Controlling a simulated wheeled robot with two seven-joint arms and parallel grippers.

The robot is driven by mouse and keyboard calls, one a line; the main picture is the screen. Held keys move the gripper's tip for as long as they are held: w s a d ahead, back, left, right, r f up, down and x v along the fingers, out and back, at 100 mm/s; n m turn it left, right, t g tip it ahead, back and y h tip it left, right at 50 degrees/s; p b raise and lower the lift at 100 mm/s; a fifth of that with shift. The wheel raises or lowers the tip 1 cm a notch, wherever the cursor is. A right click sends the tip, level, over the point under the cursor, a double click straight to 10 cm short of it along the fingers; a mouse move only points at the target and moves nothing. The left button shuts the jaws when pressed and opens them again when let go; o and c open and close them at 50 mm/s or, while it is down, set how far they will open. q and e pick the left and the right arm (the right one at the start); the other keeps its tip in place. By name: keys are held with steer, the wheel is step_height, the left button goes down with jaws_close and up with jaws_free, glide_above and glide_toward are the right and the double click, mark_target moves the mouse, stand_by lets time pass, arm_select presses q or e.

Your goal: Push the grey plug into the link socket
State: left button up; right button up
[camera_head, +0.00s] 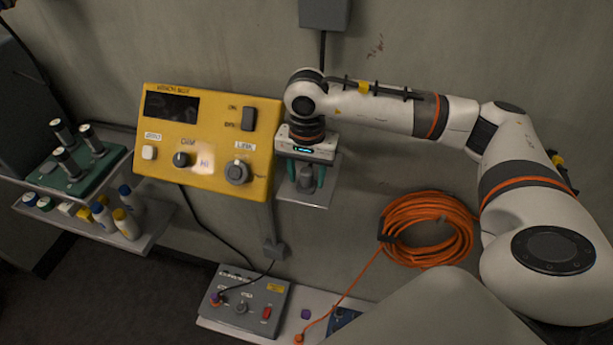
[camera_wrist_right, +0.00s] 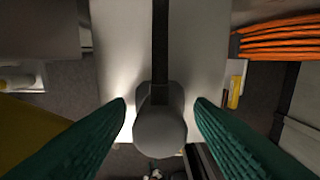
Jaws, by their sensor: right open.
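The grey plug (camera_head: 306,180) stands on a small grey shelf (camera_head: 318,196) right of the yellow box. In the right wrist view the plug (camera_wrist_right: 160,125) is between the two green fingers, with a visible gap on each side. My right gripper (camera_head: 305,182) is open around the plug, its fingers pointing down. The link socket (camera_head: 237,172) is a round grey fitting at the lower right of the yellow box (camera_head: 215,110), under the LINK label. It looks empty. My left gripper is not in view.
A coiled orange cable (camera_head: 428,230) hangs on the wall at right. A grey control box (camera_head: 243,302) stands on a low shelf below. A green rack (camera_head: 72,165) and several bottles are on shelves at left. A dark cable runs below the yellow box.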

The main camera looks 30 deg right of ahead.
mark_target(306, 171)
steer(key=shift+c, duration=0.3)
jaws_close()
steer(key=shift+r, duration=0.1)
steer(key=shift+r+p, duration=1.5)
steer(key=shift+r, duration=1.45)
